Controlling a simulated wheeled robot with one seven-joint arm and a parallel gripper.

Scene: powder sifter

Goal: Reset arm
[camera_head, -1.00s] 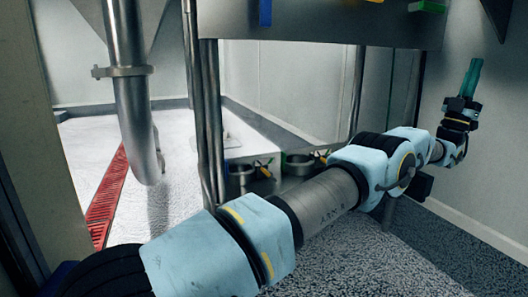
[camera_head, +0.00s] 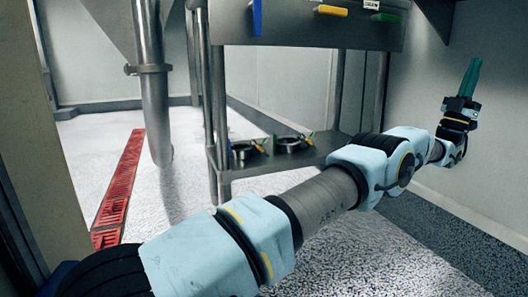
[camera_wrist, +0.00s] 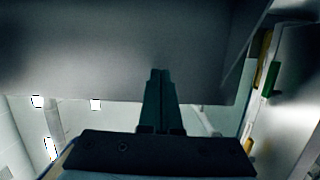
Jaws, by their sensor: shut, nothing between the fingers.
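My arm reaches from the lower left to the right side of the head view. My gripper (camera_head: 472,76) is at its end, pointing up, with its green fingers together and nothing between them. In the wrist view my gripper (camera_wrist: 158,74) shows the two fingers side by side, shut and empty. It is in front of the pale wall at the right, apart from the table.
A metal table (camera_head: 290,30) stands beyond my arm, with blue, yellow (camera_head: 330,10) and green handles on its front. Its lower shelf (camera_head: 262,163) holds two round metal sieve parts.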

